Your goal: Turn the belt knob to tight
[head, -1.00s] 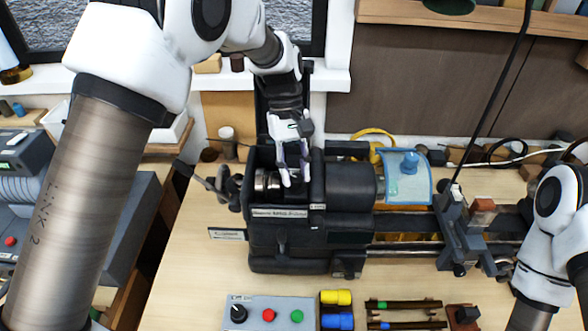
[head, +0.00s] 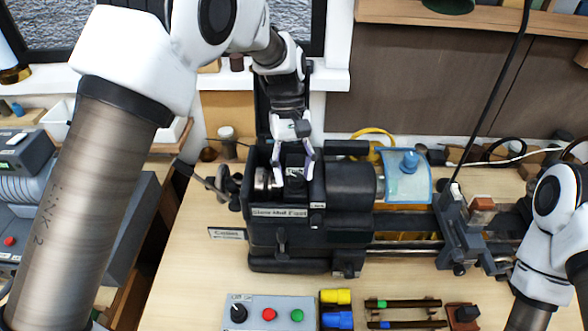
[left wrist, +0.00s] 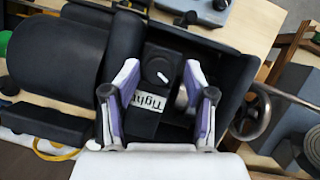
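The belt knob (left wrist: 157,70) is a round black dial with a short white pointer mark on a dark block inside the lathe's open headstock housing. In the left wrist view its mark lies at the dial's lower right. A white "Tight" label (left wrist: 150,102) sits just below the dial there. In the head view the knob (head: 295,172) is small and dark, and its mark cannot be read. My left gripper (head: 294,176) is open over the housing, its fingers on either side of the knob; in the left wrist view the fingers (left wrist: 160,78) look clear of it. My right gripper is not in view.
The black lathe (head: 285,232) has housing walls close around my left fingers. A metal spindle part (head: 262,179) lies beside the left finger, and a handwheel (head: 227,182) further left. A control box (head: 268,312) with buttons stands in front. My right arm is at the right.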

